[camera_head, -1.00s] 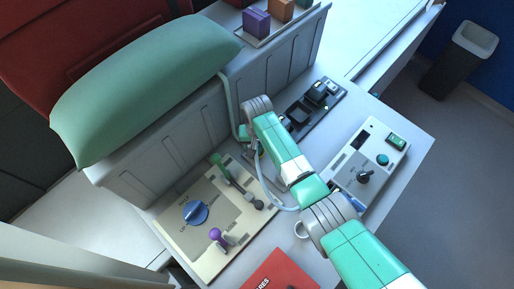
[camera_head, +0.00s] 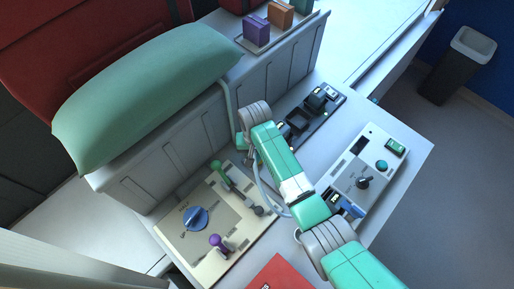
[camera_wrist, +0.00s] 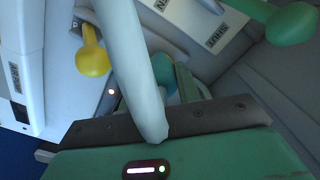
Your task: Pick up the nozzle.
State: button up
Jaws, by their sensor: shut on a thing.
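The nozzle is mostly hidden. In the head view my arm covers the place where a pale hose (camera_head: 264,188) loops down beside the cream control panel. In the wrist view a thick pale grey tube (camera_wrist: 132,62), apparently the hose, crosses in front of my gripper (camera_wrist: 168,84). A small teal piece (camera_wrist: 162,70) shows behind the tube, between the jaws, and looks like part of the nozzle. My gripper is shut on it, but the tube hides the contact. In the head view my gripper's tip is largely behind my own wrist.
The cream panel (camera_head: 178,246) has a blue knob (camera_head: 195,218), a green lever (camera_head: 216,165) and a purple lever (camera_head: 216,241). A white control box (camera_head: 352,178) stands at right, with a black tray (camera_head: 296,123) behind. A red booklet (camera_head: 280,272) lies in front. A green pillow (camera_head: 150,90) lies at upper left.

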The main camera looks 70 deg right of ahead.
jog(key=s+a+r, duration=0.1)
jog(key=s+a, duration=0.2)
jog(key=a, duration=1)
jog(key=shift+r, duration=0.15)
